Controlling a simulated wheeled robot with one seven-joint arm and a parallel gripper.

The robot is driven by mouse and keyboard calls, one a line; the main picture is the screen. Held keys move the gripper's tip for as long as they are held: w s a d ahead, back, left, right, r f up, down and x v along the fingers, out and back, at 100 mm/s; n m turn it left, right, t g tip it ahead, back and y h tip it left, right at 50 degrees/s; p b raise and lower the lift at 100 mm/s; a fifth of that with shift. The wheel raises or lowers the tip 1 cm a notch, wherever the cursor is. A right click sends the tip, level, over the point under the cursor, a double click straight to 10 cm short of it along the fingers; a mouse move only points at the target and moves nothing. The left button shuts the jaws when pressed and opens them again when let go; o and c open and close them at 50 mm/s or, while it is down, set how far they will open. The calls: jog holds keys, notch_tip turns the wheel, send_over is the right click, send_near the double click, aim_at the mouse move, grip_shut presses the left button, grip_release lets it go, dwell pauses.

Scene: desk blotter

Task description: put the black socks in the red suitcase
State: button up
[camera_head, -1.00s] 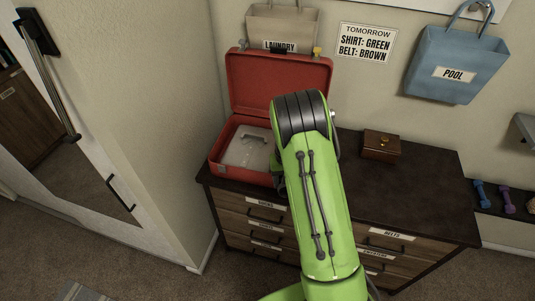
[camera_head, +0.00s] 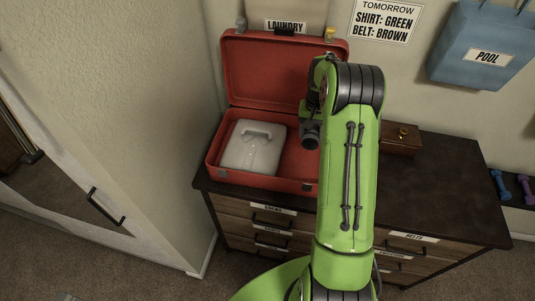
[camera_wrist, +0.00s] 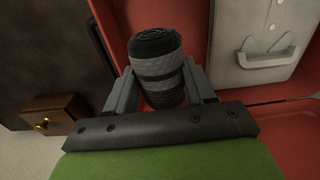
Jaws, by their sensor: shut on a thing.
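The open red suitcase (camera_head: 214,152) stands on the dresser's left part, its lid raised against the wall. A folded light grey shirt (camera_head: 252,148) lies in its left part; the shirt also shows in the wrist view (camera_wrist: 262,35). In the wrist view my gripper (camera_wrist: 160,80) is shut on a rolled pair of black socks (camera_wrist: 155,45) with grey bands. The socks are over the suitcase's red interior, beside its wall and apart from the shirt. In the head view my arm hides the suitcase's right side, and the socks cannot be made out clearly.
A small wooden box (camera_head: 398,141) stands on the dark dresser top (camera_head: 440,190), right of the suitcase. The dresser top's right side is clear. A laundry bag (camera_head: 285,14) and a blue pool bag (camera_head: 485,50) hang on the wall.

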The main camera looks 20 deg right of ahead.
jog(key=f, duration=0.1)
jog(key=w+f, duration=0.1)
jog(key=shift+w+f, duration=0.1)
jog(key=shift+f, duration=0.25)
notch_tip(320, 180, down, 8)
jog(key=shift+f+b, duration=0.1)
jog(key=shift+b, duration=0.45)
jog(key=o, duration=1)
jog(key=shift+f, duration=0.1)
jog(key=shift+o, duration=0.2)
